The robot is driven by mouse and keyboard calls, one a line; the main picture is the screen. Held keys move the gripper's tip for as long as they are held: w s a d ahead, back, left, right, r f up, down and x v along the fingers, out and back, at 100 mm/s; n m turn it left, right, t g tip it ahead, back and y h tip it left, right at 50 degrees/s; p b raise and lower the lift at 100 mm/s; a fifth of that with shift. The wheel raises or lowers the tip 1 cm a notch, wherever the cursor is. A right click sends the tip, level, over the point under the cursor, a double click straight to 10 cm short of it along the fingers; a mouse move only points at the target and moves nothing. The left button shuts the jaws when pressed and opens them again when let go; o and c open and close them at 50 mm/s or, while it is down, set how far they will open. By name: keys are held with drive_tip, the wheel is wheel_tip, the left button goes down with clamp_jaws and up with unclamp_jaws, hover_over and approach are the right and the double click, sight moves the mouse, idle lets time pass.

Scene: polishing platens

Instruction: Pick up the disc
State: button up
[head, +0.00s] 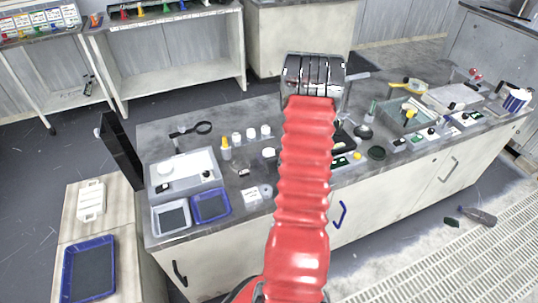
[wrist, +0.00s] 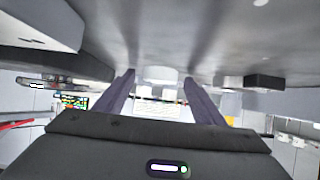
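My gripper (wrist: 158,80) shows in the wrist view with its two dark fingers spread apart and nothing held between them. A pale round thing (wrist: 160,72) shows between and beyond the fingertips; I cannot tell if it is the disc or touches a finger. In the head view my red-sleeved arm reaches over the bench and hides its middle and the fingers. A dark flat round piece (head: 376,153) lies on the bench right of my arm, and a small pale round piece (head: 265,190) lies left of it. I cannot tell which is the disc.
The long bench (head: 160,134) is crowded with small items. A blue tray (head: 210,206), a yellow-capped bottle (head: 226,149) and a black magnifier (head: 191,130) are at left. A dark block (wrist: 264,82) is beside my gripper.

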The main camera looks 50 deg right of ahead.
drive_tip(key=c, duration=1.1)
drive_tip(key=shift+c, duration=0.2)
wheel_tip(320, 180, up, 10)
idle(0.3)
idle(0.5)
